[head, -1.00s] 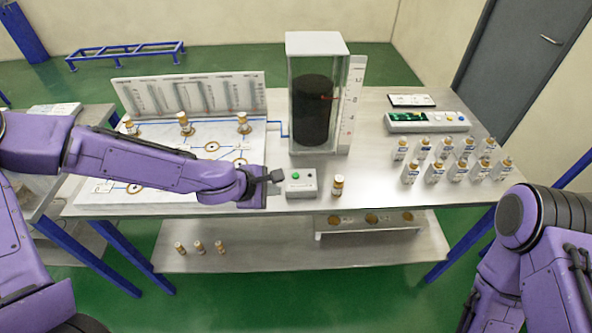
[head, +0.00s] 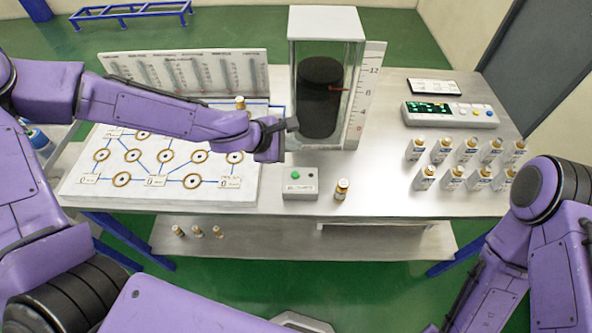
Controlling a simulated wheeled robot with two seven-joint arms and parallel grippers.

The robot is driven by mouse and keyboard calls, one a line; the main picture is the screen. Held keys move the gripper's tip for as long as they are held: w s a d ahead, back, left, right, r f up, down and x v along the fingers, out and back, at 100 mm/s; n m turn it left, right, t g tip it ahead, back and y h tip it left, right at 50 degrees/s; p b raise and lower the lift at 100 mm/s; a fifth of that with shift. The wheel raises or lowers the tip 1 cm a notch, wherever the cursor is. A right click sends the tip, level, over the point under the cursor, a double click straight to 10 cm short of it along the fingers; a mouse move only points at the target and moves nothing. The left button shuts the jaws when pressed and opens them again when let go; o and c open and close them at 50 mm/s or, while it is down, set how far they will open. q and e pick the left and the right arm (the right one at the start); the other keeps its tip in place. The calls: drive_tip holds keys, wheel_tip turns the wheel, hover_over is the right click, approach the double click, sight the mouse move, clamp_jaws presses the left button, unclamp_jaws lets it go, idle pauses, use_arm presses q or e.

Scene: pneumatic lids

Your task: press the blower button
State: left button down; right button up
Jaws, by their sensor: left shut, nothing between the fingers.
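The box sits near the front edge of the steel table. My left gripper (head: 292,124) is shut and empty. In the picture it appears above the box, apart from the button, in front of the clear column's lower left. The clear column (head: 325,80) holds a black cylinder (head: 321,97). My right arm is at the right edge, and its gripper is not in view.
A small brown vial (head: 341,189) stands just right of the box. Several white-labelled bottles (head: 467,158) stand at the right, below a display unit (head: 450,114). A white board with ringed ports (head: 210,190) lies at the left. The table front between vial and bottles is clear.

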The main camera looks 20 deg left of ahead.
use_arm(q)
drive_tip(key=b, duration=0.8)
hover_over(292, 176)
wheel_tip(292, 176, down, 8)
drive_tip(key=shift+d+f, duration=0.1)
drive_tip(key=shift+f, duration=0.1)
drive_tip(key=shift+f+b, duration=0.3)
drive_tip(key=shift+b, duration=0.05)
idle(1.1)
drive_tip(key=shift+f, duration=0.4)
drive_tip(key=shift+f+b, duration=0.45)
drive_tip(key=shift+b, duration=0.15)
idle(0.5)
drive_tip(key=shift+r+p, duration=0.9)
drive_tip(key=shift+p, duration=0.05)
